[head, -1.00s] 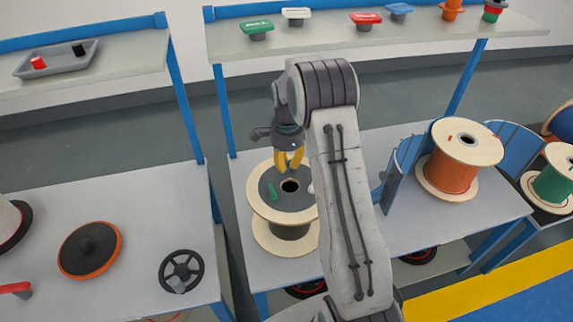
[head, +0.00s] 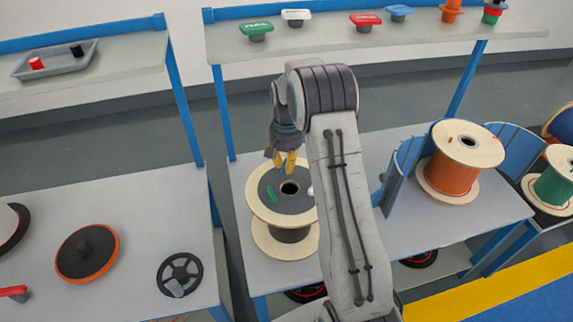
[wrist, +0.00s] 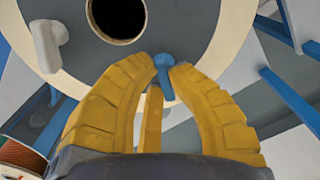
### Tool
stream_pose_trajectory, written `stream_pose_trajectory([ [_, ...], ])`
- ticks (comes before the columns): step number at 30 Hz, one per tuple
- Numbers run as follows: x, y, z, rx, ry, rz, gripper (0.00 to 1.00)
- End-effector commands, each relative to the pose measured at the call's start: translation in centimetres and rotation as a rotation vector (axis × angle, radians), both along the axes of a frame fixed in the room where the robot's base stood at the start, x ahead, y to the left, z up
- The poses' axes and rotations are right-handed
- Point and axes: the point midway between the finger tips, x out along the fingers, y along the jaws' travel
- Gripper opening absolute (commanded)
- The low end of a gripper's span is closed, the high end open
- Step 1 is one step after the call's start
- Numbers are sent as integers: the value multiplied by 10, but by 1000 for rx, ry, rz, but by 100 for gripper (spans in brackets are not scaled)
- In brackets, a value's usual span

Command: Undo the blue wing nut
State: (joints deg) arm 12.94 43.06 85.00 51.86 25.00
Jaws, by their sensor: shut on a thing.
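The blue wing nut (wrist: 164,74) sits between my fingertips in the wrist view, at the grey face of a wooden spool. My gripper (wrist: 163,68) has its yellow fingers closed on the nut from both sides. In the head view my gripper (head: 286,170) reaches down to the far part of the spool's top (head: 300,204), behind the centre hole, and hides the blue nut. A green wing nut (head: 271,194) lies left of the hole on the same face. A white wing nut (wrist: 46,45) shows at the left in the wrist view.
The spool stands on a grey table (head: 395,245) with blue posts. An orange cable spool (head: 455,165) in a blue holder stands to the right. A shelf (head: 330,45) with coloured caps is behind. A black handwheel (head: 180,274) lies on the left table.

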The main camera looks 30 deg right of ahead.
Motion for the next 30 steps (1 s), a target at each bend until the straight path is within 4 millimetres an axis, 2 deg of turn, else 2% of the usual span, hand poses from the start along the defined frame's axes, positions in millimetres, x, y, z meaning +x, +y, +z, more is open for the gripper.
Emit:
stream_pose_trajectory([
  [30, 2, 4, -3, 6, 10, 967, 0],
])
